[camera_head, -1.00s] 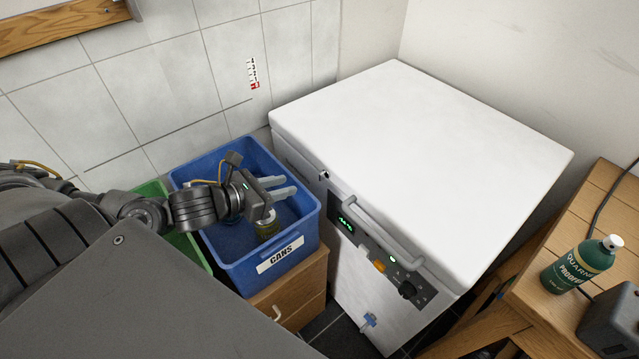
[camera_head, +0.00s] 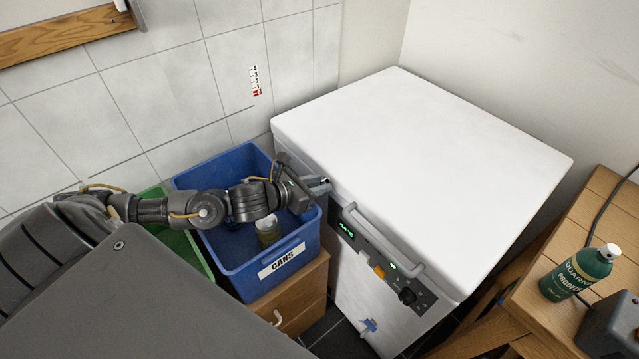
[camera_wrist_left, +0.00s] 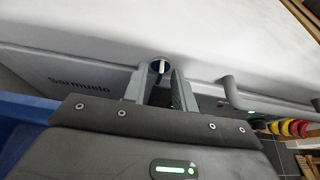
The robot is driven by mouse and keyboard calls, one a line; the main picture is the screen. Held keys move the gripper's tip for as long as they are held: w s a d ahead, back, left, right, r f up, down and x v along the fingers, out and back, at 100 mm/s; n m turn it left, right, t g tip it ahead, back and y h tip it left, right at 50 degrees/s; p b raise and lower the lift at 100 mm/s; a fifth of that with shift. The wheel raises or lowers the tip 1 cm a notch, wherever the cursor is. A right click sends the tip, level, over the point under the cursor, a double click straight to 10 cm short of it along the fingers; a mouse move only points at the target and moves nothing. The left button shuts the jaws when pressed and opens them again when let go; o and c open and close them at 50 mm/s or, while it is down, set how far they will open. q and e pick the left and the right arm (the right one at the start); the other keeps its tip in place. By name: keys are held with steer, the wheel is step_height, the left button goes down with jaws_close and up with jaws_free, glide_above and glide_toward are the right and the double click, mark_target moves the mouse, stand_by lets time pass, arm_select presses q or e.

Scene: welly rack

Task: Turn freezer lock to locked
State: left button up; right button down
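The white chest freezer (camera_head: 430,160) stands against the wall corner. Its lock, a round dark knob with a light bar (camera_wrist_left: 158,66), is on the freezer's front below the lid in the left wrist view. The bar points roughly up and down in that view. My left gripper (camera_head: 322,187) reaches over the blue box to the freezer's front left. In the left wrist view its fingers (camera_wrist_left: 159,76) are apart, one on each side of the lock. I cannot tell whether they touch it. In the head view the gripper mostly hides the lock. My right gripper is not in view.
The grey lid handle (camera_head: 385,240) sticks out right of the lock, above a control panel (camera_head: 407,296). The blue CANS box (camera_head: 283,258) with a can (camera_head: 268,232) stands below my left arm. A wooden table (camera_head: 560,235) with a green bottle (camera_head: 580,272) is at right.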

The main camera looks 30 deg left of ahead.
arm_select(q)
steer(key=shift+c, duration=0.6)
jaws_close()
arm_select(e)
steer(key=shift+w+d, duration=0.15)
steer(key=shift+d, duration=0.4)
